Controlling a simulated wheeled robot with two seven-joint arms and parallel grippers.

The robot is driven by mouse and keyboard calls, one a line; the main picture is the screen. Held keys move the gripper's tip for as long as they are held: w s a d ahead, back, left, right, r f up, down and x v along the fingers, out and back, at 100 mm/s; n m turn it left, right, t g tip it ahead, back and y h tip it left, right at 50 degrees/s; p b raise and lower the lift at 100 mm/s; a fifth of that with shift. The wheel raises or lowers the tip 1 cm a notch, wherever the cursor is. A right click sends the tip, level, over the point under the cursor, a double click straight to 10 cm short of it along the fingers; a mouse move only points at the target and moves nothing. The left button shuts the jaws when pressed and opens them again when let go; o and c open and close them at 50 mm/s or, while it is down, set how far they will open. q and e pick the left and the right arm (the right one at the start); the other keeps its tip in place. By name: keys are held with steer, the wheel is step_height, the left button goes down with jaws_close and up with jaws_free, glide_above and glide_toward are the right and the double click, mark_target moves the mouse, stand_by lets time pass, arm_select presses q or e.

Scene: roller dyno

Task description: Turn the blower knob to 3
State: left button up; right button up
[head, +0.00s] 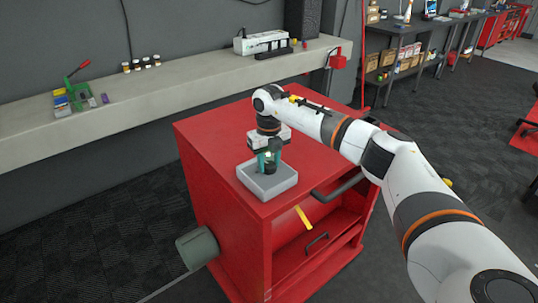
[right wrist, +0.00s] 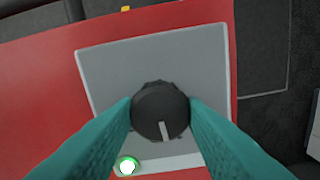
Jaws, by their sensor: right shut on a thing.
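The blower knob (right wrist: 158,100) is a round black knob on a grey control panel (right wrist: 105,65). Its white pointer line points toward the bottom of the right wrist view, slightly right. No numbers are legible around it. My right gripper (right wrist: 161,108) has its teal fingers on both sides of the knob, shut on it. In the head view my right gripper (head: 268,160) reaches down onto the grey box (head: 268,184) on top of the red cabinet (head: 220,130). The knob shows there only as a small dark shape (head: 270,168). My left gripper is not in view.
A green lit lamp (right wrist: 127,166) sits on the panel near the knob. A black handle (head: 338,186) and a yellow strip (head: 303,217) are on the cabinet front. A grey bench (head: 150,105) with small items runs along the wall behind.

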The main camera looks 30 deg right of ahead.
mark_target(269, 164)
steer(key=m+p, duration=0.1)
steer(key=m, duration=0.2)
steer(key=m+p, duration=0.1)
steer(key=m, duration=0.2)
steer(key=shift+r+m, duration=0.2)
steer(key=shift+m, duration=0.1)
steer(key=m+p, duration=0.2)
steer(key=m, duration=0.4)
steer(key=shift+w, duration=0.1)
steer(key=shift+m, duration=0.4)
steer(key=o, duration=1)
steer(key=shift+f, duration=0.15)
steer(key=shift+r+b, duration=1.55)
steer(key=shift+r, duration=4.55)
